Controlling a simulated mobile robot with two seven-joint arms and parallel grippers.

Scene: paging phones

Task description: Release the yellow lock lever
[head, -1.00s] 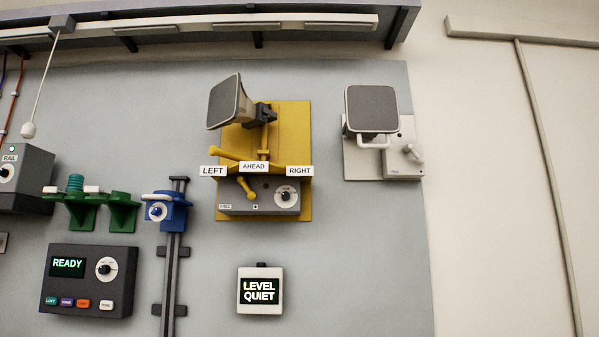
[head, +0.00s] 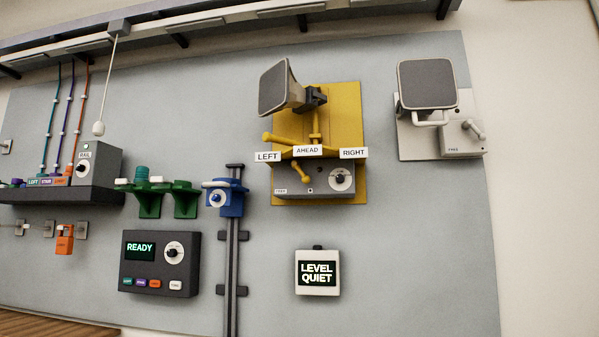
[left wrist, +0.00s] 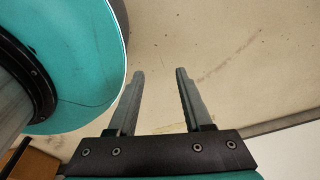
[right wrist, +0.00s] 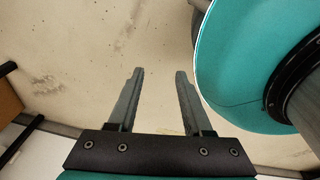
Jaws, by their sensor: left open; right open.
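A yellow panel (head: 347,110) on the wall carries a grey-faced horn (head: 280,88). Signs LEFT (head: 268,157), AHEAD (head: 307,150) and RIGHT (head: 353,153) cross its front. A yellow handle (head: 283,139) sticks out to the left above the signs. A short yellow lever (head: 300,170) slants down to the right in front of the grey box (head: 322,184) below them; which of the two is the lock lever I cannot tell for sure. My left gripper (left wrist: 160,72) and right gripper (right wrist: 155,73) are open and empty, facing bare floor. Neither shows in the head view.
A white horn unit (head: 427,85) hangs right of the yellow panel. A LEVEL QUIET box (head: 317,272) is below it. A blue clamp (head: 226,198) on a dark rail, green brackets (head: 150,199) and a READY box (head: 159,264) are to the left. A pull cord (head: 99,128) hangs at upper left.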

